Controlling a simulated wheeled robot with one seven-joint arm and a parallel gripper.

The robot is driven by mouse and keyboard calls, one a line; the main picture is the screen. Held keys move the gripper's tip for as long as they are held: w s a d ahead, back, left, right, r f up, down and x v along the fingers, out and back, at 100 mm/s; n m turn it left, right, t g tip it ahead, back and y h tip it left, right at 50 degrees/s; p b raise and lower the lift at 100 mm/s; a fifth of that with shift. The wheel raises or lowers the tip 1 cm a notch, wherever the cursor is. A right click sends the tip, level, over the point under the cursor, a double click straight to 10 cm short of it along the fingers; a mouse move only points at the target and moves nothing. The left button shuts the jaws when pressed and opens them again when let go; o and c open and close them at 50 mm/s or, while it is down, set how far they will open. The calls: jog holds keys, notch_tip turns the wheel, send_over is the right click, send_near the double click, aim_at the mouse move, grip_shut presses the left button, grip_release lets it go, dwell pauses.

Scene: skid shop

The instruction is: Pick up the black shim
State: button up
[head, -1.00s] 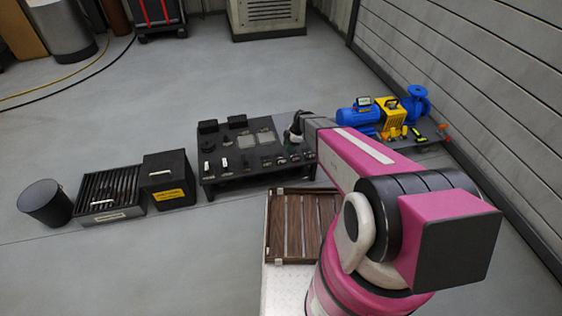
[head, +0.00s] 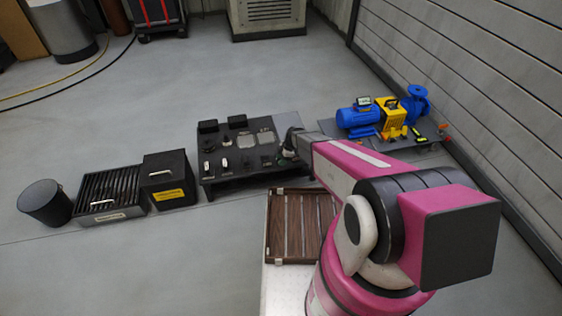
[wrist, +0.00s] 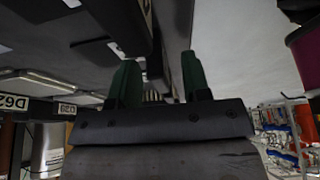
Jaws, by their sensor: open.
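My gripper (head: 287,150) is low over the right part of a black bench (head: 215,188), which carries several small dark parts. In the wrist view its two green fingers (wrist: 161,78) stand apart. Dark surfaces show beyond and between the fingertips, but I cannot tell whether any of them is the black shim. I cannot single out the black shim among the small dark parts in the head view either. The gripper and arm hide part of the bench's right side.
A black box (head: 168,178), a slatted black crate (head: 108,192) and a dark bin (head: 44,202) stand left of the bench. A blue pump (head: 365,116) sits on a plate at the right. A wooden slatted tray (head: 292,228) lies in front.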

grip_shut()
jog(key=shift+r, duration=0.1)
